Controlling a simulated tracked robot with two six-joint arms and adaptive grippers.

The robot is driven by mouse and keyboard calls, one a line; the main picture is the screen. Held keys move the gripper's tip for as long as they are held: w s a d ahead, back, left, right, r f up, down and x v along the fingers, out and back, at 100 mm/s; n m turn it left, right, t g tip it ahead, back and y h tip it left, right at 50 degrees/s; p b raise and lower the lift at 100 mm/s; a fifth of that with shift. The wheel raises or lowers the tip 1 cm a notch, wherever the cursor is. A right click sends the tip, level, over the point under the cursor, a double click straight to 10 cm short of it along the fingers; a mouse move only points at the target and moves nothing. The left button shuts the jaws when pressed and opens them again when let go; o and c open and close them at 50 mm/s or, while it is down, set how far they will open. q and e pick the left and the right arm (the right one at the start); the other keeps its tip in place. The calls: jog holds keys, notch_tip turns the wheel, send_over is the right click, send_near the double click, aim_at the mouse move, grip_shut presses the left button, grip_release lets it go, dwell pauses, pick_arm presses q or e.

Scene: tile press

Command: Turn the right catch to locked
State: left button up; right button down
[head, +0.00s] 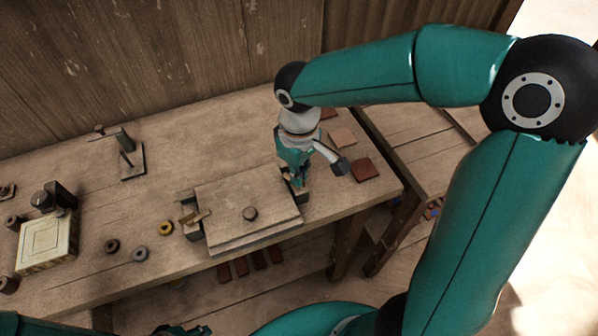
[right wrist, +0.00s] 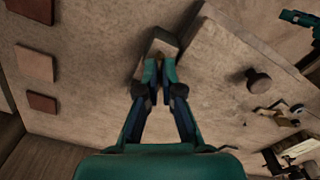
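My right gripper (head: 302,185) points down at the press's right side and hides the right catch in the head view. In the right wrist view its fingertips (right wrist: 160,69) are close together on a small brownish bit, the right catch (right wrist: 160,57), at a block on the press edge. The catch's angle is mostly hidden. Part of my left gripper (head: 183,330) shows at the bottom edge.
Several reddish tiles (head: 364,169) lie right of the press. Washers (head: 166,228), a pale box (head: 45,245) and a small upright stand (head: 130,165) are to the left. A plank wall (head: 150,60) rises behind the table; its middle back is clear.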

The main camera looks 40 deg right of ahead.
jog(key=n, duration=0.4)
jog(key=shift+r+n, duration=0.1)
jog(key=shift+n, duration=0.2)
jog(key=shift+w+n+p, duration=0.1)
jog(key=shift+n+p, duration=0.35)
jog(key=shift+n, duration=1.85)
jog(key=c, duration=1.3)
grip_release()
jog(key=shift+c, duration=0.2)
notch_tip(320, 180, up, 12)
